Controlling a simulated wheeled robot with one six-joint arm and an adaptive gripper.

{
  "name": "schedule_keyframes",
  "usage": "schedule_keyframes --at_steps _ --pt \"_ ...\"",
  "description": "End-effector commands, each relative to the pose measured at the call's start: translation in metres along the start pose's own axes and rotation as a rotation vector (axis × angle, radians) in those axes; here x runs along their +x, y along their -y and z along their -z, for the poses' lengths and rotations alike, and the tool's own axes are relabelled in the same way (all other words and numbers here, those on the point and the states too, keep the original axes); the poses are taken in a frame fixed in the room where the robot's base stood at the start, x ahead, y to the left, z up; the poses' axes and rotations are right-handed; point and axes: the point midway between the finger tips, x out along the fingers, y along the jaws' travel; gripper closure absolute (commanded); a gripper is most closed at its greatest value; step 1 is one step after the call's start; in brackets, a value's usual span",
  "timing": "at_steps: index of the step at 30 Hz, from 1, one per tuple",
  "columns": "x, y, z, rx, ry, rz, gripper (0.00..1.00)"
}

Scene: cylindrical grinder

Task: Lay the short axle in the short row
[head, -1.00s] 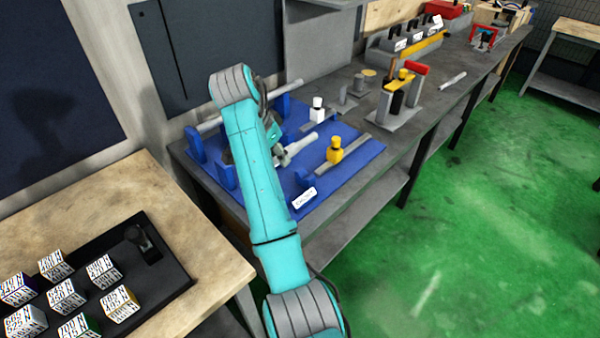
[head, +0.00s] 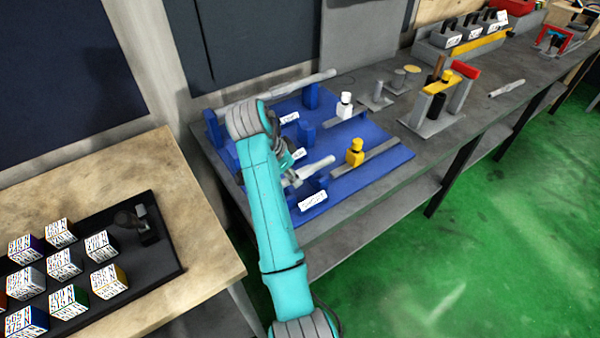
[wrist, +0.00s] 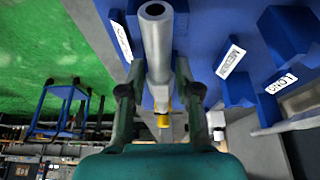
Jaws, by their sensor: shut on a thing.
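My gripper (head: 292,178) is shut on a pale grey axle (head: 316,167). In the wrist view the axle (wrist: 157,45) lies between the two fingers (wrist: 160,92), its hollow end toward the top. The blue fixture board (head: 372,172) has rows of upright supports with white labels. The axle is over the front part of the board, close to the front label (head: 312,200), whose text I cannot read. Blue support (wrist: 181,30) shows right beside the axle in the wrist view; whether they touch I cannot tell. The MEDIUM (wrist: 230,62) and LONG (wrist: 281,83) labels are to the right.
A long axle (head: 300,84) lies across the back row. A measuring stand (head: 436,105) is further right. A tray of labelled cubes (head: 163,262) is at left.

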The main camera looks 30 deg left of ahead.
Motion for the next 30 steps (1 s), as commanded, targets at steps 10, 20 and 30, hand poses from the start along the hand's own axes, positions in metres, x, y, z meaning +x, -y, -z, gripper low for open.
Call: schedule_keyframes --at_steps 10,20,30 --pt "0.004 0.001 -0.01 0.0 -0.001 0.002 1.0" --pt "0.011 0.001 -0.013 0.0 -0.001 0.002 1.0" --pt "0.016 0.0 -0.015 0.0 0.0 0.001 0.52"
